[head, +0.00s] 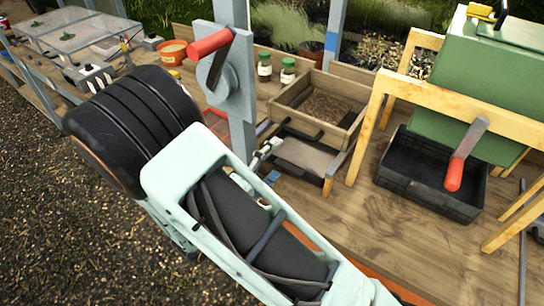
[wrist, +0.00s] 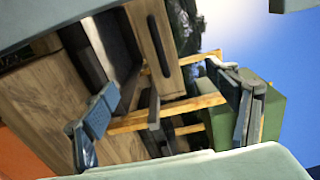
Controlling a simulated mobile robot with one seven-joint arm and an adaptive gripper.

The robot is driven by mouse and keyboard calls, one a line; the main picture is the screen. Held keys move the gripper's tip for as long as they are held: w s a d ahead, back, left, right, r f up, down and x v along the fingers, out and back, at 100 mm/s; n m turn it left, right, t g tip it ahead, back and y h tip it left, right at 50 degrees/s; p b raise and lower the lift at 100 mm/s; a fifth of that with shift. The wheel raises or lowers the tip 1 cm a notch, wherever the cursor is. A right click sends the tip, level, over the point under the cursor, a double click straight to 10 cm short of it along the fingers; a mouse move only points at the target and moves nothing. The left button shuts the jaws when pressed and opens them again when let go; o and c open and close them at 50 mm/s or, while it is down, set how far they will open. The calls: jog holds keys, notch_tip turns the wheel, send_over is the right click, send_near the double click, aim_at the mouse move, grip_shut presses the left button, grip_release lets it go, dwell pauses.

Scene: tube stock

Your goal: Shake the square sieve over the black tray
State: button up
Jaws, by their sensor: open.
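The square sieve (head: 345,140), a wooden frame with brown soil inside and a dark handle bar on its near side, is on the bench in the head view. Its wooden wall (wrist: 155,45) and handle also show in the wrist view. A dark-rimmed tray with a grey-brown surface (head: 313,160) lies just in front of and below it. A deeper black tray (head: 430,205) stands to the right under the green machine; I cannot tell which tray is meant. My gripper (head: 268,150) is open and empty, close to the sieve's near left side. The wrist view shows its spread fingers (wrist: 163,80).
The green machine (head: 485,75) on wooden legs, with a red-handled lever (head: 455,170), limits room on the right. A grey post (head: 241,130) with a red crank stands beside my arm. Two jars (head: 264,66) are behind. Bare bench (head: 375,235) lies in front.

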aim_at(298, 133)
jog(key=shift+w+a+b+x, duration=0.15)
jog(key=shift+b+x, duration=0.2)
jog(key=shift+x, duration=2.85)
jog(key=shift+w+a+b+x, duration=0.1)
jog(key=shift+a+b+x, duration=0.2)
jog(key=shift+x, duration=2.85)
jog(key=shift+d+r, duration=0.1)
grip_shut()
